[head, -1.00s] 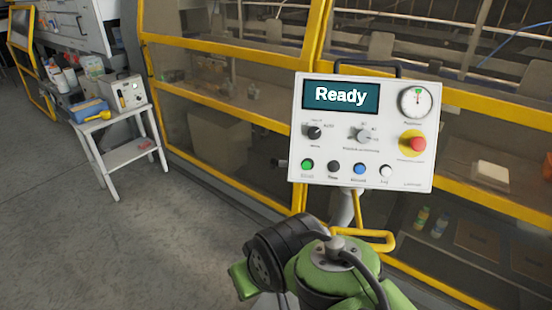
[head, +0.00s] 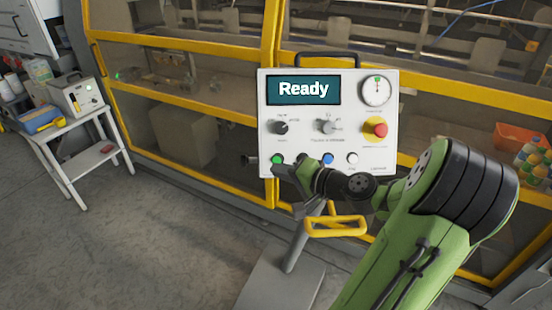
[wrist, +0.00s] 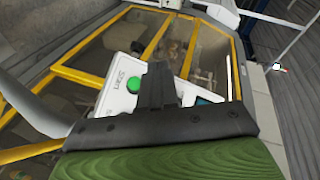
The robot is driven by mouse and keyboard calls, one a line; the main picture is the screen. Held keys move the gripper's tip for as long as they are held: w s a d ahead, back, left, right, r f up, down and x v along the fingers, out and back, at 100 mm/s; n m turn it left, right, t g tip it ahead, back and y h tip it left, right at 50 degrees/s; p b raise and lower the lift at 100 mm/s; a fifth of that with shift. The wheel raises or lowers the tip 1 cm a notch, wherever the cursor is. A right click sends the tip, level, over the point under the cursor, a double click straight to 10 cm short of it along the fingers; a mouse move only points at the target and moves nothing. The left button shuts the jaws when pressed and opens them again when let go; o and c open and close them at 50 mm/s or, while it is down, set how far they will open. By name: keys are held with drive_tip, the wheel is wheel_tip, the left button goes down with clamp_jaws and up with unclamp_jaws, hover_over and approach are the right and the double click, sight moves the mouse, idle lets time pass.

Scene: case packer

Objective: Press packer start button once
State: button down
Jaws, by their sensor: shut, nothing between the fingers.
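The white packer control panel (head: 318,95) faces me, with its screen reading "Ready". The green start button (head: 277,160) is at the panel's lower left. It also shows in the wrist view (wrist: 134,83), beside a "Start" label. My gripper (head: 282,170) is shut and empty, just below and right of the green button in the head view. In the wrist view its dark fingers (wrist: 155,80) point at the panel, right beside the green button. I cannot tell whether the fingertips touch the panel. My gripper and wrist hide the neighbouring black button.
A blue button (head: 328,159) and a white button (head: 352,159) sit to the right in the same row. A red emergency stop (head: 376,128) is above them. Yellow-framed machine guards stand behind the panel. A small white table (head: 85,135) stands at left.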

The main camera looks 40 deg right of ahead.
sight(277, 161)
drive_tip(key=shift+w+d, duration=0.1)
drive_tip(key=w+d+f+b, duration=0.2)
drive_tip(key=w+d+f, duration=0.2)
drive_tip(key=w+d, duration=0.1)
drive_tip(key=shift+w+f, duration=0.25)
drive_tip(key=shift+w, duration=0.1)
idle(0.3)
drive_tip(key=shift+w, duration=0.1)
idle(1.8)
drive_tip(key=shift+w+d+f, duration=0.15)
drive_tip(key=shift+d+f, duration=0.05)
drive_tip(key=shift+d, duration=0.05)
drive_tip(key=shift+w+d+f, duration=0.15)
drive_tip(key=shift+w+f, duration=0.05)
drive_tip(key=shift+w, duration=0.05)
idle(0.7)
drive_tip(key=shift+s+r, duration=0.1)
drive_tip(key=shift+s+a+r, duration=0.3)
drive_tip(key=shift+s+a, duration=0.1)
drive_tip(key=shift+s, duration=0.05)
